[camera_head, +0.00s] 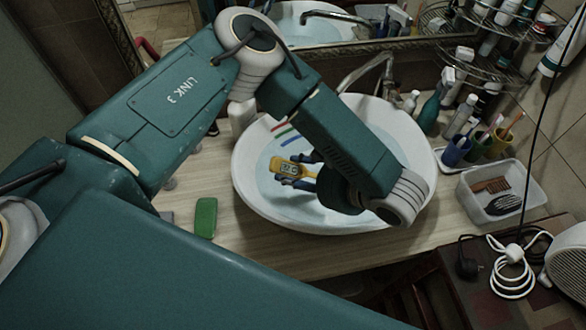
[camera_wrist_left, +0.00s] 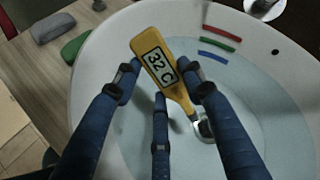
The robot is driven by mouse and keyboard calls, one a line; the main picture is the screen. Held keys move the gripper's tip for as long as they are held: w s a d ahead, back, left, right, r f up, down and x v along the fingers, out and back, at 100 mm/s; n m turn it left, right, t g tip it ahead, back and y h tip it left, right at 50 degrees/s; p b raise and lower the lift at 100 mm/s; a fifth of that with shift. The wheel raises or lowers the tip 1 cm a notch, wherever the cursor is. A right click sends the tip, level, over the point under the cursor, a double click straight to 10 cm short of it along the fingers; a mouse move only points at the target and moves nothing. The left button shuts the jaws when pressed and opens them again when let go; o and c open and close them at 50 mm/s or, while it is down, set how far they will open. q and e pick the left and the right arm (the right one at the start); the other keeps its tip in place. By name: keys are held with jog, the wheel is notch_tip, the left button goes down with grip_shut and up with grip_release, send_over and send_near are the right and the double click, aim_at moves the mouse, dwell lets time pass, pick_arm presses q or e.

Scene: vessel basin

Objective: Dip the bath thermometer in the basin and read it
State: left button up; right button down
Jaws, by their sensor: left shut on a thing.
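The yellow bath thermometer (camera_head: 283,169) is held over the white basin (camera_head: 240,165). In the left wrist view the thermometer (camera_wrist_left: 153,40) has a white display reading "32 C". Its narrow end points down toward the drain (camera_wrist_left: 205,128). Pale water (camera_wrist_left: 270,115) lies in the basin; I cannot tell whether the narrow end is under the surface. My left gripper (camera_head: 303,174) is shut on the thermometer, its blue fingers (camera_wrist_left: 163,85) around the body. My right gripper is not in view.
Red, green and blue strips (camera_head: 287,132) mark the basin wall. A faucet (camera_head: 372,68) stands behind. A green block (camera_head: 205,217) lies on the counter at left. Bottles, cups and a white tray (camera_head: 478,205) with brushes crowd the right. A coiled white cable (camera_head: 511,273) lies front right.

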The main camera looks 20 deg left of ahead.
pick_arm(q)
notch_tip(320, 180, up, 10)
jog(key=p, duration=0.7)
jog(key=shift+f, duration=0.15)
dwell(1.0)
notch_tip(320, 180, up, 3)
jog(key=shift+f, duration=0.1)
dwell(1.3)
